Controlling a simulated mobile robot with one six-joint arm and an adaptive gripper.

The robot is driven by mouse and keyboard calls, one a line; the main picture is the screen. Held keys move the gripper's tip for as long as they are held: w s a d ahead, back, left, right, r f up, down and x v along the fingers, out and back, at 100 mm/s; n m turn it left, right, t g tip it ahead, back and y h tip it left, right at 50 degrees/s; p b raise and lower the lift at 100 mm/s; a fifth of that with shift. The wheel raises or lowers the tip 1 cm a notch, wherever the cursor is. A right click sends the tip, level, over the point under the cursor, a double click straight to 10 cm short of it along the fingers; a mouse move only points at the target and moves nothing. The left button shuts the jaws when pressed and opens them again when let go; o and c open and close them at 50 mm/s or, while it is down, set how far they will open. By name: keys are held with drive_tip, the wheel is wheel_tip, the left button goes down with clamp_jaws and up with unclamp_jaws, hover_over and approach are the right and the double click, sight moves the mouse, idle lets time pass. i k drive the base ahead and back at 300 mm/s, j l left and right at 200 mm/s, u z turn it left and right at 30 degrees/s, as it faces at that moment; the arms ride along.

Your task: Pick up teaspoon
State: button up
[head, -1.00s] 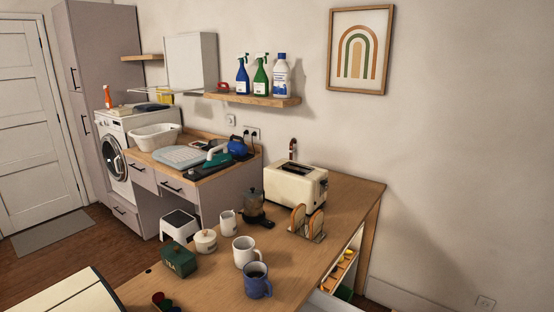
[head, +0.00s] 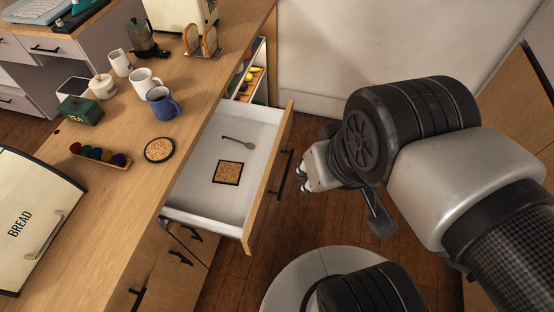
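The teaspoon (head: 238,141) is small and grey. It lies in the open white drawer (head: 198,207), towards the far end, with its handle pointing left. A square cork mat with a dark edge (head: 228,173) lies beside it, apart from it. My gripper (head: 303,180) is to the right of the drawer, outside its wooden front and dark handle. It is seen small and partly hidden by my wrist, so its opening is unclear. It is not touching the teaspoon.
On the counter (head: 125,215) left of the drawer are a blue mug (head: 160,104), a white mug (head: 146,80), a round cork coaster (head: 159,150) and a bread box (head: 33,215). The drawer front (head: 268,172) stands between my gripper and the teaspoon.

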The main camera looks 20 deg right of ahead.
sight(249, 145)
drive_tip(key=u, duration=0.6)
drive_tip(key=i+l+u, duration=0.1)
drive_tip(key=u, duration=0.35)
drive_tip(key=l+u, duration=0.6)
drive_tip(key=u, duration=0.3)
drive_tip(key=l+u, duration=0.3)
drive_tip(key=u, duration=0.15)
drive_tip(key=l+u, duration=0.25)
drive_tip(key=u, duration=0.2)
drive_tip(key=k+l, duration=0.15)
drive_tip(key=l, duration=0.2)
drive_tip(key=k+l+u, duration=0.15)
drive_tip(key=l, duration=0.25)
drive_tip(key=k+l, duration=0.15)
drive_tip(key=l, duration=0.2)
